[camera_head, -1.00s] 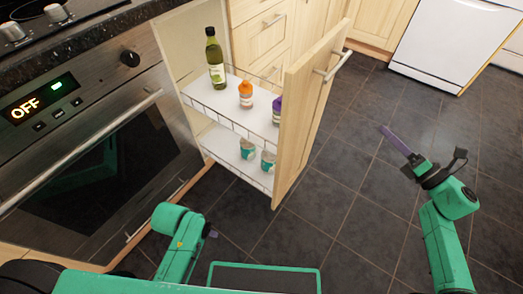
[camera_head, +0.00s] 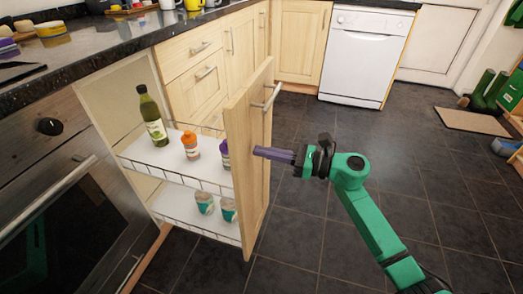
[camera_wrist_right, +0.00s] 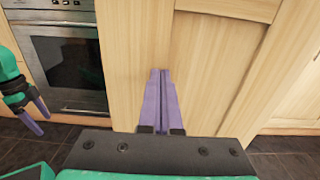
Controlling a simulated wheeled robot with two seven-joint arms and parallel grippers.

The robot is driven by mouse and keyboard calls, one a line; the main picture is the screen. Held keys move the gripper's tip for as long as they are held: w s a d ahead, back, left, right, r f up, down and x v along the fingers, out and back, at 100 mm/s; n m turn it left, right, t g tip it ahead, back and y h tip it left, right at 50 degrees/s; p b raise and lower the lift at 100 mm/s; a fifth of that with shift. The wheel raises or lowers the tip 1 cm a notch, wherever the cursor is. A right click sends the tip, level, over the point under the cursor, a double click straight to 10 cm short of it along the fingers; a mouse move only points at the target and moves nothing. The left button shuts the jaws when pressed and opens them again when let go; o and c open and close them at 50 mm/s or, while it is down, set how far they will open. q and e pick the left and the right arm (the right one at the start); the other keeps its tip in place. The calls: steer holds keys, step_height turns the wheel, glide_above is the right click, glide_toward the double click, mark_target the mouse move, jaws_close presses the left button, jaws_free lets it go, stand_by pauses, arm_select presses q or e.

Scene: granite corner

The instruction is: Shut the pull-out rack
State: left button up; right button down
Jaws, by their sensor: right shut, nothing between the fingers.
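The pull-out rack stands open, its wooden front panel (camera_head: 250,165) well out from the cabinet and its bar handle (camera_head: 267,98) near the top. Two white wire-edged shelves (camera_head: 165,148) show behind the panel. My right gripper (camera_head: 259,152) is shut and empty, its purple fingers pointing at the panel's outer face below the handle. In the right wrist view, the fingertips (camera_wrist_right: 160,72) are at or very near the wood; contact is unclear. My left gripper (camera_wrist_right: 37,116) shows at the left edge of that view, fingers apart, away from the rack.
A green bottle (camera_head: 152,118), an orange-capped jar (camera_head: 190,145) and a purple-capped container (camera_head: 225,154) stand on the upper shelf; two cans (camera_head: 204,203) are on the lower one. The oven (camera_head: 60,200) is at left. Dark floor tiles (camera_head: 310,225) at right are clear.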

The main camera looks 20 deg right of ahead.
arm_select(q)
steer(key=shift+f, duration=0.15)
arm_select(e)
steer(key=shift+w+a, duration=0.25)
steer(key=shift+a, duration=0.1)
steer(key=shift+a, duration=0.15)
